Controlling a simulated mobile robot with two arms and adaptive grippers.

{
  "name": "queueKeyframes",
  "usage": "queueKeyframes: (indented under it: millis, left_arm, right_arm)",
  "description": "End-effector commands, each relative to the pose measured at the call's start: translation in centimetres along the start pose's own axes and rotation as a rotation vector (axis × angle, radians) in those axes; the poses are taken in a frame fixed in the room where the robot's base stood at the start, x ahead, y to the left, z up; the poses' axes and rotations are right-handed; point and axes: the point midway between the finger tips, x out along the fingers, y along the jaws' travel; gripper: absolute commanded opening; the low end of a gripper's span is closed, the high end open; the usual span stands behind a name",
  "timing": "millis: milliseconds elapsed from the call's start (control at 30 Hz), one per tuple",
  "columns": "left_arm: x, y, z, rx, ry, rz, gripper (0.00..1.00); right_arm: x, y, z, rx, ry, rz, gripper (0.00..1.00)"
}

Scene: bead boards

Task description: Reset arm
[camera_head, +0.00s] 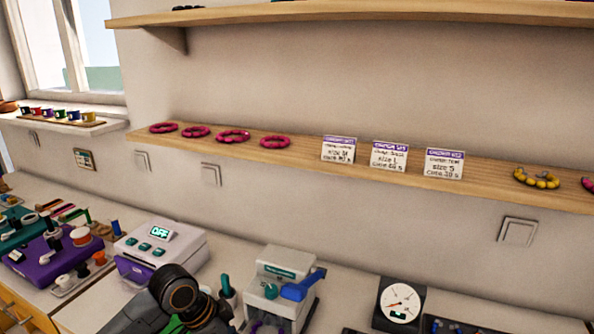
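One dark arm link of mine (178,300), with a round joint ringed in orange, rises at the bottom edge, left of centre. It stands in front of the white machine with the "OFF" display (160,250) and covers part of the worktop. I cannot tell which arm it belongs to. No gripper fingers show, so neither gripper is in view.
On the worktop (225,240) stand a purple device (50,257), a blue-handled device (280,288) and a dial gauge (400,305).

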Motion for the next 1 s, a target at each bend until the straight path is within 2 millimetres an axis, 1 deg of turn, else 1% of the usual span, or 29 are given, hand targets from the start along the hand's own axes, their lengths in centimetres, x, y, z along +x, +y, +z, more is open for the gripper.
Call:
queueKeyframes:
  millis: [33,100,200,333,400,533,700,1000]
  left_arm:
    - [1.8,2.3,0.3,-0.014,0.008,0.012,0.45]
    - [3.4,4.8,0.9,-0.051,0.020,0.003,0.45]
    - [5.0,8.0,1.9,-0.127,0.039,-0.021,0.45]
    - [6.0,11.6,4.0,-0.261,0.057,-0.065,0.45]
    - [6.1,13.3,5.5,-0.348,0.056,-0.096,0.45]
    - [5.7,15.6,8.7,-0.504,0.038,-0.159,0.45]
    - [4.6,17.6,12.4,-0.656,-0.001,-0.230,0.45]
    - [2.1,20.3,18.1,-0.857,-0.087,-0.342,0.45]
  right_arm:
    - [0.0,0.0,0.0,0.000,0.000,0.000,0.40]
    - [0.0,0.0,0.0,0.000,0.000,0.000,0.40]
    - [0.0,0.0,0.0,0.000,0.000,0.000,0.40]
    - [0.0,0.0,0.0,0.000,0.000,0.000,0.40]
    - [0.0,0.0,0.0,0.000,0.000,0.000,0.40]
    - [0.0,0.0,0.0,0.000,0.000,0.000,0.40]
    - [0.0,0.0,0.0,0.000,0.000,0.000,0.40]
    - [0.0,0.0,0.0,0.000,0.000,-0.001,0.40]
